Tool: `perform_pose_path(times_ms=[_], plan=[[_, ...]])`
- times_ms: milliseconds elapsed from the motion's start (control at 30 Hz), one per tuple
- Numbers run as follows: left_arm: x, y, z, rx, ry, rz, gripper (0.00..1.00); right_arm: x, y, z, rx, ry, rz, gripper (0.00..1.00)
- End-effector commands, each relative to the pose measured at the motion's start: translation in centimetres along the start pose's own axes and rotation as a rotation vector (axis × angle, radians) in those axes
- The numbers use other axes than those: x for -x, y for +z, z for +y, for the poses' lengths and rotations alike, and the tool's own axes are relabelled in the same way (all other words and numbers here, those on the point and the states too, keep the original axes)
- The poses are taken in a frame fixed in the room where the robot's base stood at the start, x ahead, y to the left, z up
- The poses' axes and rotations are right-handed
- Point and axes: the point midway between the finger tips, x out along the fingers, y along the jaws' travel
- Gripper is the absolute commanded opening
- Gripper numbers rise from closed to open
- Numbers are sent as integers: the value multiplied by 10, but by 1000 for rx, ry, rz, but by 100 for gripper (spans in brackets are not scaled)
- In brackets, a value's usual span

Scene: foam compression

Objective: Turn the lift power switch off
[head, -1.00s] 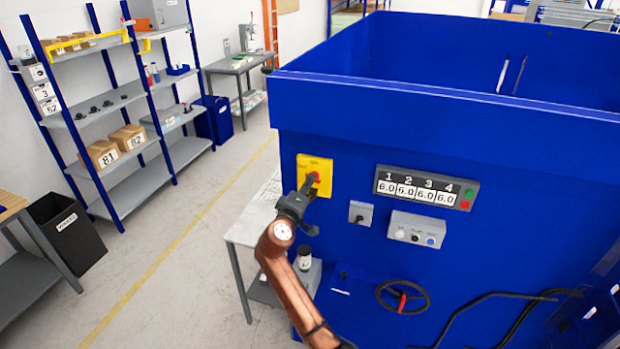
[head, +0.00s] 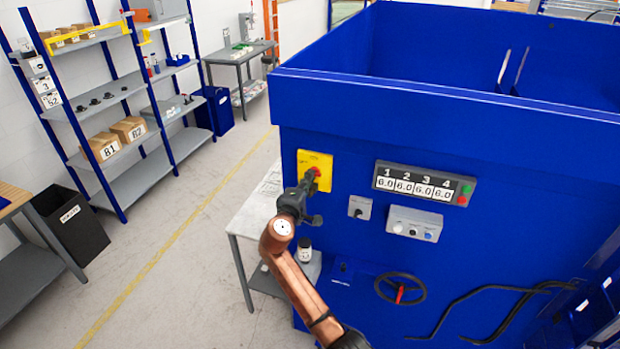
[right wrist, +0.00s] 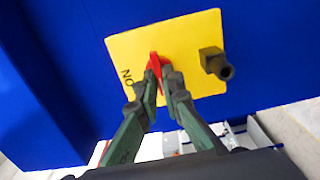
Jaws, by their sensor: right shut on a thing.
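The lift power switch is a red knob (right wrist: 154,65) on a yellow plate (head: 324,164) fixed to the front of the blue machine (head: 450,140). In the right wrist view the plate (right wrist: 190,45) shows the word "ON" to the left of the knob and a dark stub (right wrist: 216,63) to its right. My right gripper (head: 311,185) reaches the plate from below. In the right wrist view its two fingers (right wrist: 158,72) are closed around the red knob, which hides part of the knob. My left gripper is not in view.
A grey display (head: 424,183) reading 6.0 several times, a small grey switch box (head: 360,207), a button box (head: 414,224) and a handwheel (head: 400,289) sit right of my arm. A light table (head: 250,215) stands behind it.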

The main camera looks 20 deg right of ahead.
Motion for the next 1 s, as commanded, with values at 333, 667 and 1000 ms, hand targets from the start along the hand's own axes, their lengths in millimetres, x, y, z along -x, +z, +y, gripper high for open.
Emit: perform_pose_path(times_ms=[333, 667, 1000], plan=[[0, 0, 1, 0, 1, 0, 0, 1, -2, -1, 1, -2, 4, 20], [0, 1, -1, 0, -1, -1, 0, 1, -1, -1, 0, -1, 1, 24], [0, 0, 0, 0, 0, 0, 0, 47, -1, -2, -3, -3, 3, 24]])
